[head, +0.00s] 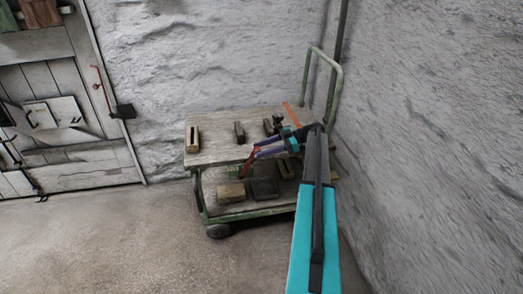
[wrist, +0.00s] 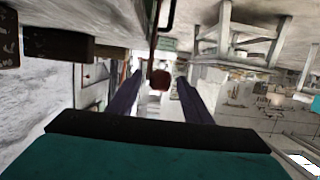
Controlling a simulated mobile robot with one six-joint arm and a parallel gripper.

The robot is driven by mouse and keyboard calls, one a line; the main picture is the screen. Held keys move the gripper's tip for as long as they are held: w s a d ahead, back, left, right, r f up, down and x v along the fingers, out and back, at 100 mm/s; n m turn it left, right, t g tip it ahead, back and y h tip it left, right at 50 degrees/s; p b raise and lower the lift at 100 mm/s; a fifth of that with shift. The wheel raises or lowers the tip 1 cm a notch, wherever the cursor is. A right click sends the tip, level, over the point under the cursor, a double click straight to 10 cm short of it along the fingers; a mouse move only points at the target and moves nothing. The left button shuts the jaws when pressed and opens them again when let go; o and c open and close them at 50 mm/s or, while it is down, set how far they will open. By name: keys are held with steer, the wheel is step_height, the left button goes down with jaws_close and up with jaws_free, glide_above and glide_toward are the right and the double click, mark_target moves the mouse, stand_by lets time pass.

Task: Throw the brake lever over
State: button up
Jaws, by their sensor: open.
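A red lever (head: 249,163) slants at the front edge of the trolley's upper deck in the head view. In the wrist view, whose picture looks upside down, a thin dark rod (wrist: 153,35) ends in a dull red knob (wrist: 159,79), probably the same lever. My gripper (head: 264,149) reaches over the trolley, its purple fingers pointing left toward the red lever. In the wrist view my gripper (wrist: 158,85) is open, and the knob shows in the gap between the fingers. I cannot tell how deep the knob sits or whether a finger touches it.
The two-deck trolley (head: 222,158) carries several small blocks, with a green push handle (head: 340,85) at its right. A rough wall stands behind and at right. A plank door (head: 60,165) is at left, beside a red bar (head: 101,88). The floor (head: 130,240) in front is clear.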

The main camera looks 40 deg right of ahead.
steer(key=v, duration=0.7)
steer(key=shift+d, duration=0.2)
